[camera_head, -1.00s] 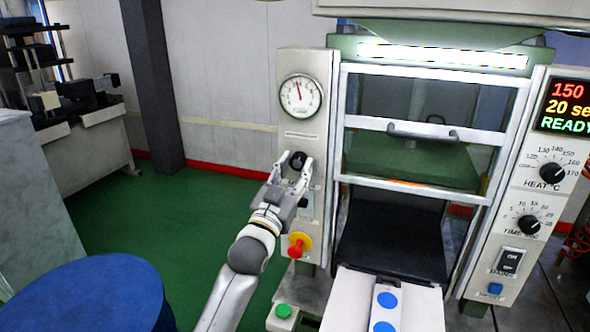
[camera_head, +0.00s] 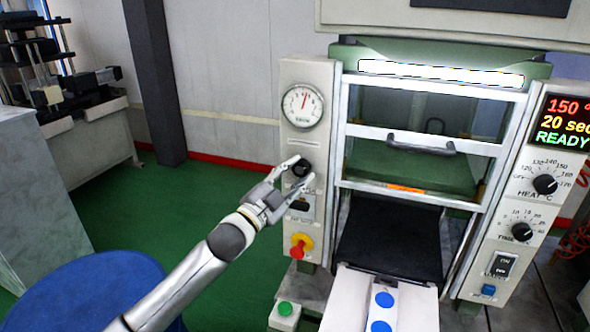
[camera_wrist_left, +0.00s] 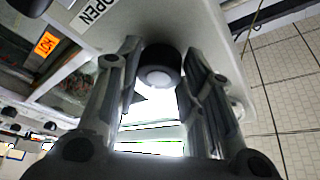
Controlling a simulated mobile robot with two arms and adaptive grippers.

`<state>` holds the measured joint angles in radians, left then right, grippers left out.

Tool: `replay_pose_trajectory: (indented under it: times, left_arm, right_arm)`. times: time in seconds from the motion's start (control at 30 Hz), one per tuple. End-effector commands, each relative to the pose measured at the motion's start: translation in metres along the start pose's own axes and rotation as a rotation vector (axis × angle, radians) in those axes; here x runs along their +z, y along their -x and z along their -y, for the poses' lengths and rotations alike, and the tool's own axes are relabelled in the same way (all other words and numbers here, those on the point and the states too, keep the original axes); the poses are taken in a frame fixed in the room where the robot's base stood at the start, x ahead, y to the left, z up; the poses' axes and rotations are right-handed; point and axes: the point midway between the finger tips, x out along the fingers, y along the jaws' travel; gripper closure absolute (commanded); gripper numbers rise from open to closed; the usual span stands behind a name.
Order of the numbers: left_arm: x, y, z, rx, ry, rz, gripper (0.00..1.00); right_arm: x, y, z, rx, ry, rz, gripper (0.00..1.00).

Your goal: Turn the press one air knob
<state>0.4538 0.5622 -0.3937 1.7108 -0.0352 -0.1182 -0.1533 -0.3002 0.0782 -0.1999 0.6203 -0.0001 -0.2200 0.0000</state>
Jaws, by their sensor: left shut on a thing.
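The press one air knob (camera_head: 301,168) is a round black knob on the pale left panel of the press, below a round pressure gauge (camera_head: 303,106). My left gripper (camera_head: 301,171) comes up from the lower left with its fingers on either side of the knob, shut on it. In the left wrist view, the black knob (camera_wrist_left: 161,64) with its pale centre sits between the two metal fingers (camera_wrist_left: 160,50). The gauge needle points up and slightly right. My right gripper is not in view.
A red knob on a yellow base (camera_head: 301,246) sits below on the same panel. The press door (camera_head: 420,146) has a grey handle. A panel with a READY display (camera_head: 562,118) and dials stands right. A blue round top (camera_head: 85,290) is lower left.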

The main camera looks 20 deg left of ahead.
Motion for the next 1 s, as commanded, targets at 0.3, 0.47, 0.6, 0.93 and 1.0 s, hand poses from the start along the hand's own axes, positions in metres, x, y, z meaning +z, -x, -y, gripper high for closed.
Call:
replay_pose_trajectory:
  times: [0.3,0.47,0.6,0.93,1.0]
  left_arm:
    - [-0.0002,-0.0001,0.0007,0.021,-0.053,0.001,0.88]
    - [-0.0001,0.0000,0.0005,0.022,-0.054,0.001,0.88]
    - [-0.0002,0.0000,0.0005,0.022,-0.054,0.001,0.88]
    - [-0.0003,-0.0001,0.0005,0.021,-0.053,0.001,0.42]
    - [-0.0003,-0.0001,0.0005,0.021,-0.052,0.001,0.42]
  right_arm:
    - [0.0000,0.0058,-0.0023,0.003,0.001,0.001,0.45]
    - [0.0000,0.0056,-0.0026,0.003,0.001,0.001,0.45]
    - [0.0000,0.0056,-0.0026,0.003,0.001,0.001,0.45]
    - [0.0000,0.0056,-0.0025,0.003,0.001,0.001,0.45]
    - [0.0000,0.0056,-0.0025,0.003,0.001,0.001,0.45]
